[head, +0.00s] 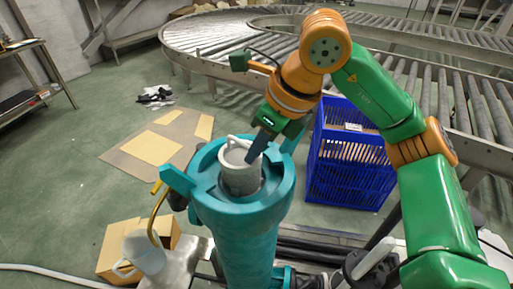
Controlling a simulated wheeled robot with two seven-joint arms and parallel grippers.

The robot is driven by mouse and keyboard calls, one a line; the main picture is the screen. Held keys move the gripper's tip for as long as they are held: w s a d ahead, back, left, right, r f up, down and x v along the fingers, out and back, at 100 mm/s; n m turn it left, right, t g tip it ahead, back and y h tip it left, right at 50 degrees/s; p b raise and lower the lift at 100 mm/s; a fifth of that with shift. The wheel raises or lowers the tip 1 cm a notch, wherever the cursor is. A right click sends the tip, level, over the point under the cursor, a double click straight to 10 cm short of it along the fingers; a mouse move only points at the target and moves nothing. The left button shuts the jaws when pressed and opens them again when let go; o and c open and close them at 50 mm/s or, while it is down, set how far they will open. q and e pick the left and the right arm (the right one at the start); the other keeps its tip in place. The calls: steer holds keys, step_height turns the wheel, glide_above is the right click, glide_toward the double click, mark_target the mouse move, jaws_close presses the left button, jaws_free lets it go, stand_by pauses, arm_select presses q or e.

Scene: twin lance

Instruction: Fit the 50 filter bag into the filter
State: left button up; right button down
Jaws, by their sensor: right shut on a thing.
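The filter (243,228) is a teal upright housing, open at the top, in the middle of the head view. The filter bag (239,178) is whitish with a rim and a loop handle at its top. It stands upright in the filter's mouth, with its upper part above the opening and its lower part hidden inside. My right gripper (257,148) comes from the upper right and is shut on the filter bag at its rim. The fingertips partly cover the bag's right side. My left gripper is not in view.
A blue crate (349,170) stands right of the filter, before a roller conveyor (205,42). Flat cardboard (125,158) lies on the open green floor.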

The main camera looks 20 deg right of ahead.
step_height(320, 180, up, 17)
steer(key=p, duration=1.5)
stand_by(0.9)
steer(key=shift+f, duration=0.1)
stand_by(1.4)
